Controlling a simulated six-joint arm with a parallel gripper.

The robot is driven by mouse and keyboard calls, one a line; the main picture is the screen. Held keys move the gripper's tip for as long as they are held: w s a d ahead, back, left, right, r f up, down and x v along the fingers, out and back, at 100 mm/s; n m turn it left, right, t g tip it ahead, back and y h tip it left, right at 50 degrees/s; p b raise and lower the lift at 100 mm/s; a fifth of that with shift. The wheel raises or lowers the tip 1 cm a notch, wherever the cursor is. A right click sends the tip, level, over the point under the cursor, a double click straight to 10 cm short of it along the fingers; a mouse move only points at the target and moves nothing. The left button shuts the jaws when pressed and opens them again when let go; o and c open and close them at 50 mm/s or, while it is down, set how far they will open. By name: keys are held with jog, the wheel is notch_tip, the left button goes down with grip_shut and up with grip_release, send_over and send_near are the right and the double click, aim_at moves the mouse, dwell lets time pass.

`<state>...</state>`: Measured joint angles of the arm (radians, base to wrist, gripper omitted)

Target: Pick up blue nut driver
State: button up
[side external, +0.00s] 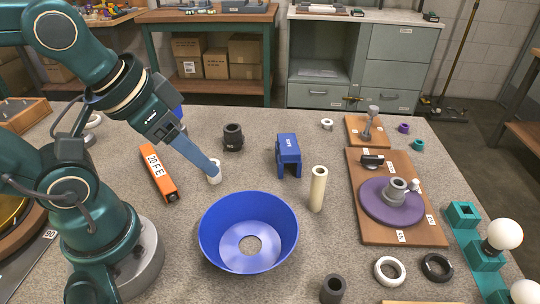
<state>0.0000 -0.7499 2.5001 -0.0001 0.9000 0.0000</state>
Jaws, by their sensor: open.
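No blue nut driver can be clearly made out. A small bright blue piece (178,111) shows behind my wrist, mostly hidden, and I cannot tell what it is. A blue U-shaped block (288,150) with a white label stands on the grey table, right of my gripper. My gripper (213,171) points down and to the right, its blue-grey fingers seen nearly edge-on. Its tip is at a small white cylinder (214,178); I cannot tell whether they touch.
An orange labelled bar (160,173) lies left of the gripper. A black cylinder (233,137) stands behind it. A blue lampshade (248,204) sits in front, with a cream tube (318,189) beside it. A wooden board (392,236) with a purple disc (378,209) is at right.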

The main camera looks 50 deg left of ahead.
jog(key=shift+o, duration=0.8)
